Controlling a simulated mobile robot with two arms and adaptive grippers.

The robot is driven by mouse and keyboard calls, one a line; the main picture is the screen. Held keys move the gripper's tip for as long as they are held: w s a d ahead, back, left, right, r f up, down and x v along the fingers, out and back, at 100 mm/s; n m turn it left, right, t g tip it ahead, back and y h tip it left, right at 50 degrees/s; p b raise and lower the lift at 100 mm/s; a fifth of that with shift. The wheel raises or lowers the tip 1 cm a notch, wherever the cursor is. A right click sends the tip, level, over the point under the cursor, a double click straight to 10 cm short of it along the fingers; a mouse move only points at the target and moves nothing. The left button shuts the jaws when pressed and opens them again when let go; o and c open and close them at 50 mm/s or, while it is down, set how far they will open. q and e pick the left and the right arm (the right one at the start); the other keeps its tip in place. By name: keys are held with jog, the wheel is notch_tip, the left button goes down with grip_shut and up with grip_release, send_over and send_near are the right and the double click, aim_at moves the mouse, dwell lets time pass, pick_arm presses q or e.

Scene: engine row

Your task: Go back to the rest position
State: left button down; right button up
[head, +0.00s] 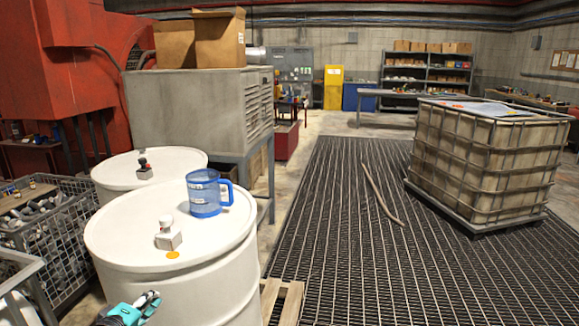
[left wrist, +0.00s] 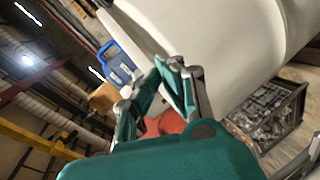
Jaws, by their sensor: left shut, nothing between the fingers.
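My left gripper (head: 150,297), teal and grey, shows at the bottom of the head view, low beside the near white drum (head: 175,285). It is shut and holds nothing. In the left wrist view its fingers (left wrist: 170,72) fill the middle, with white drum surface behind them. A blue translucent jug (head: 205,195) stands upright on the near drum's lid, apart from the gripper; it also shows in the left wrist view (left wrist: 113,60). My right gripper is not in view.
Wire bins (head: 62,255) with metal parts are at left. A grey cabinet (head: 195,108) stands behind the drums. A caged tank (head: 487,160) stands right; the grating floor (head: 345,255) between is mostly open.

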pick_arm(q)
jog(key=s+d+f+m+g, duration=0.35)
jog(key=s+d+f, duration=0.2)
jog(key=s, duration=0.35)
jog(key=s+d+f+m+g, duration=0.3)
jog(key=s+d+f+m, duration=0.15)
jog(key=s+f, duration=0.4)
jog(key=s+d+m+g+y, duration=0.15)
jog(key=s+m+g, duration=0.35)
jog(key=s, duration=1.3)
notch_tip(320, 180, down, 28)
jog(key=s+m, duration=0.2)
jog(key=s, duration=0.1)
jog(key=s+a+f+g, duration=0.2)
jog(key=s+f, duration=1.3)
jog(key=shift+s+a, duration=0.15)
jog(key=shift+s, duration=0.1)
